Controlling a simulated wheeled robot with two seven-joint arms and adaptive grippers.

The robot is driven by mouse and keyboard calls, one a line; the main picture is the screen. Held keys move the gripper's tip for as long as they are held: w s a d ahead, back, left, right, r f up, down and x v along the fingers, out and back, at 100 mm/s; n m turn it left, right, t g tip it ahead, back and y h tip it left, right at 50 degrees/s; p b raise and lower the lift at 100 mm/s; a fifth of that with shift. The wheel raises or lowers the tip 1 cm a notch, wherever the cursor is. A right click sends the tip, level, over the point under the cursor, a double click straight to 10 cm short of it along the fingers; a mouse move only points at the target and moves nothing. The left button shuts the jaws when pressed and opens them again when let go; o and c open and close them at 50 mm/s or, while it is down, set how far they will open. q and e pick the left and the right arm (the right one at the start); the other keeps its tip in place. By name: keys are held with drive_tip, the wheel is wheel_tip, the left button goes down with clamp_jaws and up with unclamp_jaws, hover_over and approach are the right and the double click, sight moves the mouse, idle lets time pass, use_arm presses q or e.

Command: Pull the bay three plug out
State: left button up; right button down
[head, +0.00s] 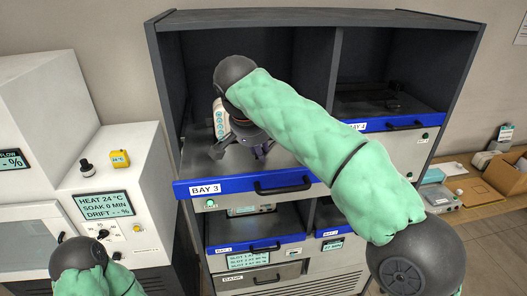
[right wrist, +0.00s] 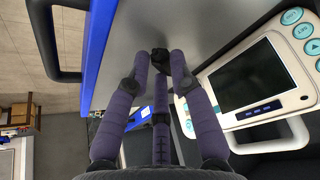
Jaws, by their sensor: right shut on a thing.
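The bay three drawer (head: 232,187) has a blue front edge, a "BAY 3" label and a dark handle. A white monitor (head: 221,118) with teal buttons stands on its tray, partly behind my arm; its dark screen shows in the right wrist view (right wrist: 252,76). My right gripper (head: 240,150) is low over the tray, in front of the monitor. In the right wrist view its purple fingers (right wrist: 161,66) are closed around a small black plug (right wrist: 159,54) by the grey tray surface. Whether the plug is seated is hidden. My left gripper is out of view.
Bay 4 (head: 385,125) is at the right, with its own blue edge and handle. Lower bays (head: 255,245) sit below. A white heating unit (head: 115,200) with dials stands at left. Boxes (head: 500,140) lie on the right.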

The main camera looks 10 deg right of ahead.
drive_tip(key=shift+f, duration=0.15)
drive_tip(key=c, duration=1)
unclamp_jaws()
drive_tip(key=v, duration=1.2)
drive_tip(key=shift+f, duration=0.1)
